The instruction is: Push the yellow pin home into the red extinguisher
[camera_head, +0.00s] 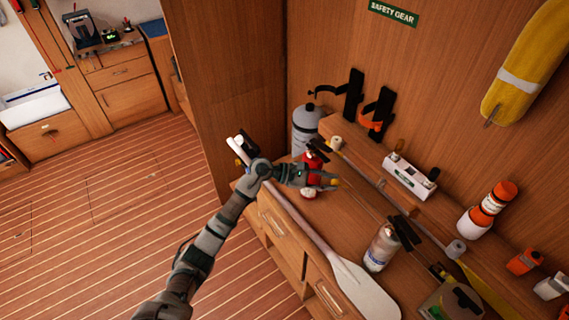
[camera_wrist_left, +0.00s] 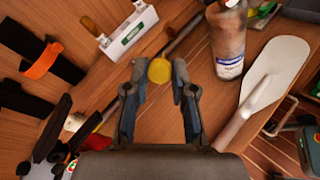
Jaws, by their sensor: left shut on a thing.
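My left gripper (camera_head: 332,181) reaches in from the left over the wooden counter. In the left wrist view its two fingers (camera_wrist_left: 159,72) close around the yellow pin (camera_wrist_left: 159,70), whose round yellow end shows between the fingertips. The pin shows only as a small yellow bit at the fingertips in the head view (camera_head: 338,183). The red extinguisher (camera_head: 313,160) is partly hidden behind my gripper, with a black top. In the left wrist view, part of its red body (camera_wrist_left: 97,142) shows at the lower left, beside the gripper. The pin looks apart from it. My right gripper is not in view.
A paddle (camera_head: 362,290) lies along the counter's front. A clear bottle (camera_head: 381,247), a white box (camera_head: 410,178) and an orange-and-white flare (camera_head: 487,209) stand to the right. A grey cylinder (camera_head: 305,130) and black wall brackets (camera_head: 354,95) are behind the extinguisher.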

